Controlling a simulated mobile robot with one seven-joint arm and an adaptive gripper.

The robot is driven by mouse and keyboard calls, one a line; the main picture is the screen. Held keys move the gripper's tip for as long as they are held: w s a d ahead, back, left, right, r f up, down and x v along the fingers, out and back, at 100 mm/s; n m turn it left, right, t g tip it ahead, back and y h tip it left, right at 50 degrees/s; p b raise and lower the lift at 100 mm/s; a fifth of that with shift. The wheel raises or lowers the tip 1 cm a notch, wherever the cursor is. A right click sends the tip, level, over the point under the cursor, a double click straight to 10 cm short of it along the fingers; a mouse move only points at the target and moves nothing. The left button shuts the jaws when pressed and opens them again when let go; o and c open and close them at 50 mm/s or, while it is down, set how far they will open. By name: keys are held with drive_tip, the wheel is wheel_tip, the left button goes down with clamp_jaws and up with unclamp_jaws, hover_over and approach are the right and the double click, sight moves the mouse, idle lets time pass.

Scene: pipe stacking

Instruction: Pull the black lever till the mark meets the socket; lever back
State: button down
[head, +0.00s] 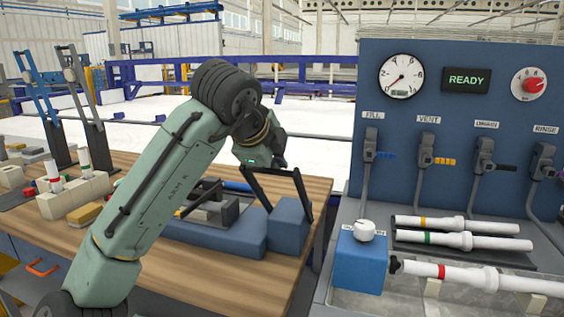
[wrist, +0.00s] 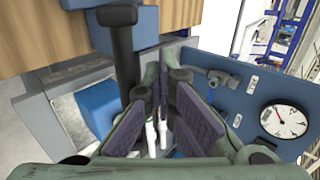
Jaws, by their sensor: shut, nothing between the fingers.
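A black frame-like lever (head: 272,172) stands on the blue bench fixture (head: 215,237), with two bars and a crossbar on top. In the wrist view, a black T-shaped handle (wrist: 118,16) rises just left of my fingers, not between them. My gripper (wrist: 163,75), with purple pads, is shut and empty. In the head view my gripper (head: 275,158) is at the lever's top; whether it touches cannot be told. A blue pipe end (head: 238,186) shows behind my arm. The mark and the socket are hidden or too small to tell.
A blue panel (head: 450,65) with a gauge (head: 401,76) and several valve handles stands at right. White pipes (head: 465,241) lie before it, near a blue box (head: 360,265) with a white knob. Blue and grey upright levers (head: 88,100) and fittings stand at left.

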drive_tip(key=shift+s+a+f+b, duration=0.25)
drive_tip(key=shift+s+f+b, duration=0.25)
drive_tip(key=shift+s+f, duration=0.2)
drive_tip(key=shift+s+a+f+b, duration=0.2)
drive_tip(key=shift+s+f+b, duration=0.25)
drive_tip(key=shift+s+f, duration=0.2)
idle(2.2)
drive_tip(key=shift+r, duration=0.1)
drive_tip(key=s+a+r+p, duration=0.1)
drive_tip(key=s+r+p, duration=0.2)
drive_tip(key=r+p, duration=0.3)
drive_tip(key=shift+s+r, duration=0.25)
drive_tip(key=shift+r, duration=0.55)
drive_tip(key=shift+a, duration=0.1)
